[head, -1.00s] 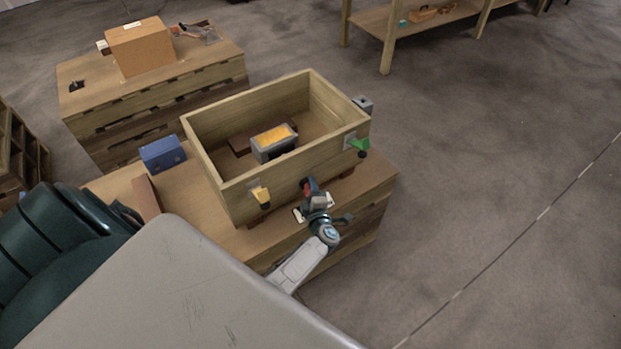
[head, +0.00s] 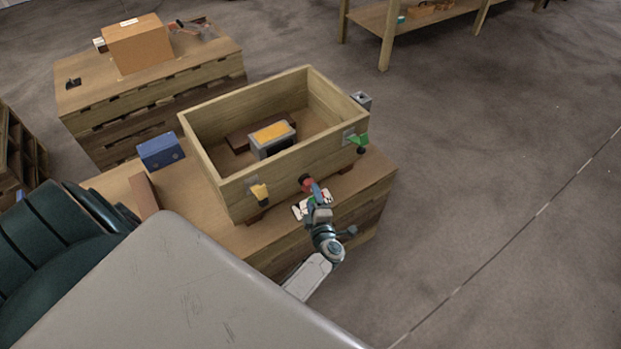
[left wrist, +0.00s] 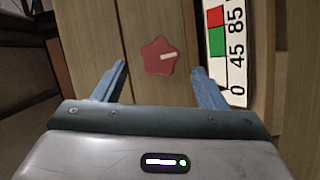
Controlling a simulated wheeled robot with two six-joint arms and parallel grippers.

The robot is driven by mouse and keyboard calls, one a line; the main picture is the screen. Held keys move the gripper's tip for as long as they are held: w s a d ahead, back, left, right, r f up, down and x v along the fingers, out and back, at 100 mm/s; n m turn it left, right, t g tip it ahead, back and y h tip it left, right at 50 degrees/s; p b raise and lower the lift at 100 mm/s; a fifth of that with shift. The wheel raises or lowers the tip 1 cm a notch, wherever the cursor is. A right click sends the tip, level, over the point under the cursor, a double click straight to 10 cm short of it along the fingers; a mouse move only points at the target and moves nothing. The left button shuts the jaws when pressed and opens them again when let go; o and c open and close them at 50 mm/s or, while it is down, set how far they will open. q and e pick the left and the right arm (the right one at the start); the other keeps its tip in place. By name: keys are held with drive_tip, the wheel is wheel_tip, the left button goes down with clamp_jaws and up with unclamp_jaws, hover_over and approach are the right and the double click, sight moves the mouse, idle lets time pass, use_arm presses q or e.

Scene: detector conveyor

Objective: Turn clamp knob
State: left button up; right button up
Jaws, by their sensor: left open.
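The clamp knob (left wrist: 159,56) is red and star-shaped, with a pale pointer line that lies nearly level in the left wrist view. In the head view the knob (head: 305,182) sits on the front wall of the wooden box (head: 240,187). My left gripper (left wrist: 158,82) is open, its two blue fingers apart on either side of the knob and a little short of it in the picture. It also shows in the head view (head: 318,192) in front of the box. A white scale plate (left wrist: 236,50) with 0, 45, 85 and red and green patches is right of the knob.
The box holds a grey block with a yellow top (head: 272,137). A blue box (head: 161,151) stands left on the wooden crate table (head: 272,249). Floor at right is clear.

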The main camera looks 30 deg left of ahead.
use_arm(q)
drive_tip(key=v, duration=0.5)
drive_tip(key=shift+b, duration=0.3)
idle(0.6)
